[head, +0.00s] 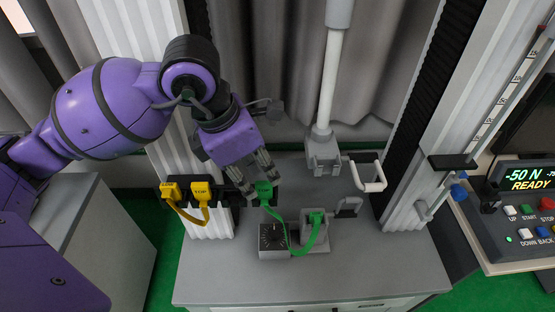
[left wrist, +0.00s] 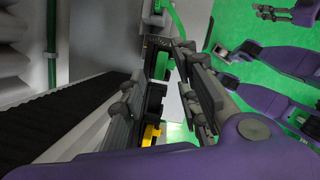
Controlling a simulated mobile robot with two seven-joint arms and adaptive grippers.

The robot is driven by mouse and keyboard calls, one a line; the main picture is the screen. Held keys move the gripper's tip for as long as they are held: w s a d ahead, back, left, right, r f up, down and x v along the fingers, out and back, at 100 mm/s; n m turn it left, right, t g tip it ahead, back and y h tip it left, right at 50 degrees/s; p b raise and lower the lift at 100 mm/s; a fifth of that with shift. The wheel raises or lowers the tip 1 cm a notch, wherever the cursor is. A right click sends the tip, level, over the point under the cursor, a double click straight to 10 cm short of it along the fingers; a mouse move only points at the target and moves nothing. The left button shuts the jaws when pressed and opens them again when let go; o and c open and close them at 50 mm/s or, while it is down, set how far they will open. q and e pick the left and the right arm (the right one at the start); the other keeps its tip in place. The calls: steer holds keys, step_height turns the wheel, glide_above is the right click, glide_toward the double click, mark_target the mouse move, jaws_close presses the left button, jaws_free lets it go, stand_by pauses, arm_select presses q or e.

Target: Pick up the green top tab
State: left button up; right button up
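A green tab (head: 264,188) sits at the right part of a black rack (head: 230,193) in the head view. A green strap runs from it down to another green tab (head: 316,217) on the grey fixture. My left gripper (head: 259,185) points down at the rack, its fingertips close beside the first green tab. In the left wrist view its fingers (left wrist: 164,92) stand apart, with the dark rack visible between and beyond them. Green strap (left wrist: 172,22) shows above them. Contact with the tab cannot be made out. A small gripper, apparently my right one (left wrist: 276,14), shows far off at upper right.
Yellow tabs (head: 201,190) with a yellow strap hang at the rack's left. A black dial box (head: 272,237) stands below. A white vertical rod with a grey block (head: 323,150) and a white handle (head: 370,177) stand to the right. The grey table's (head: 370,260) front right is clear.

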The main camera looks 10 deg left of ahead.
mark_target(261, 182)
arm_select(q)
steer(key=x, duration=0.3)
steer(key=shift+f, duration=0.2)
steer(key=shift+w+f, duration=0.1)
steer(key=shift+f, duration=0.05)
arm_select(e)
steer(key=shift+w+a+r+t, duration=0.15)
steer(key=shift+w+a+r, duration=0.3)
steer(key=shift+w, duration=0.2)
steer(key=shift+w+a+r+t, duration=0.15)
steer(key=shift+w+a+r, duration=0.15)
steer(key=shift+w+a, duration=0.25)
arm_select(q)
jaws_close()
arm_select(e)
steer(key=shift+s+d+f, duration=0.25)
steer(key=shift+s+d, duration=0.25)
steer(key=shift+d, duration=0.05)
